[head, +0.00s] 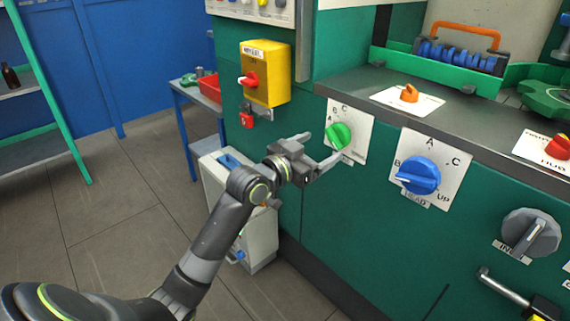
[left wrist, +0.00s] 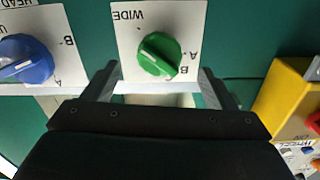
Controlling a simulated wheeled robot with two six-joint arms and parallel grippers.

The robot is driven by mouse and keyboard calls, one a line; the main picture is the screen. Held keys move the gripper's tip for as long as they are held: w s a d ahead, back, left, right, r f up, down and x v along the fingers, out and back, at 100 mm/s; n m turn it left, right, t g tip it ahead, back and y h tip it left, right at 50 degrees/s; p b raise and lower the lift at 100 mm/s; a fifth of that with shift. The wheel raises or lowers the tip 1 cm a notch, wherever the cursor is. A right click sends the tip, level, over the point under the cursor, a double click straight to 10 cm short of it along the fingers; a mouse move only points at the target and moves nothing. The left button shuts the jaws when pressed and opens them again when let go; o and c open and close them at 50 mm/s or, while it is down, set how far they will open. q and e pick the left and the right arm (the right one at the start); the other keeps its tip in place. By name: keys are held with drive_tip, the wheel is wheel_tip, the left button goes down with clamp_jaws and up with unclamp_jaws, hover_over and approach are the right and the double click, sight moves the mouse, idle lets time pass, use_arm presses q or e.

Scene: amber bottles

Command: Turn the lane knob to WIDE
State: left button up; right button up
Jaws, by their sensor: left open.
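The green lane knob (head: 339,136) sits on a white plate (head: 358,118) on the green machine front. In the left wrist view the green knob (left wrist: 158,54) appears upside down, with WIDE printed at the plate's upper left and A and B at its right. The knob's ridge slants from upper left to lower right there; I cannot tell for certain which label it points at. My left gripper (head: 318,150) is open and empty, its fingers pointing at the knob. In the wrist view its fingers (left wrist: 160,88) stand apart, below and to either side of the knob.
A blue knob (head: 418,175) on its own plate is to the right, and a grey knob (head: 531,233) beyond it. A yellow switch box (head: 266,74) juts out at the left. The dark ledge (head: 365,86) overhangs above. Floor at left is clear.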

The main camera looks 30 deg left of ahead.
use_arm(q)
drive_tip(key=v, duration=1)
drive_tip(key=shift+s+p, duration=0.2)
drive_tip(key=shift+p, duration=0.25)
use_arm(e)
drive_tip(key=shift+s+d+f, duration=0.15)
drive_tip(key=shift+d+f, duration=0.1)
drive_tip(key=shift+f, duration=0.3)
drive_tip(key=shift+s+d+f, duration=0.1)
drive_tip(key=shift+d+f, duration=0.1)
drive_tip(key=shift+f, duration=0.3)
drive_tip(key=shift+s, duration=0.1)
